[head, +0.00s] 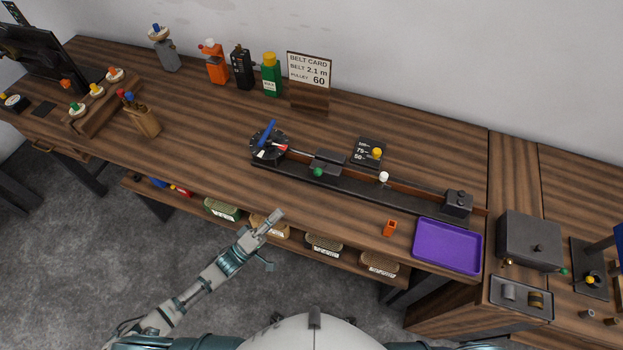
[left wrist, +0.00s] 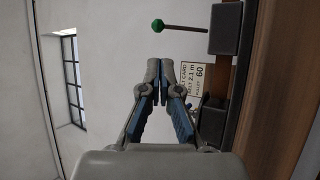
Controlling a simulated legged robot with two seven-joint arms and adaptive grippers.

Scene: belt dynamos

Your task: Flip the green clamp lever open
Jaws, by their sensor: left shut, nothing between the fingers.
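The green clamp lever (head: 318,172) is at the dark clamp block (head: 328,160) on the long black rail (head: 350,184) of the dynamo. In the left wrist view its green ball (left wrist: 158,25) sits at the end of a thin reddish rod that points away from a dark block (left wrist: 225,28). My left gripper (head: 277,214) is at the bench's front edge, to the lower left of the lever and apart from it. In the left wrist view the gripper's fingertips (left wrist: 160,70) are together and empty. My right gripper is not in view.
A dial with blue and red-white pointers (head: 268,146) ends the rail at left. A white knob (head: 384,177), an orange block (head: 389,228) and a purple tray (head: 448,246) lie to the right. The belt card (head: 308,70) and bottles stand behind. Bare bench lies left of the dial.

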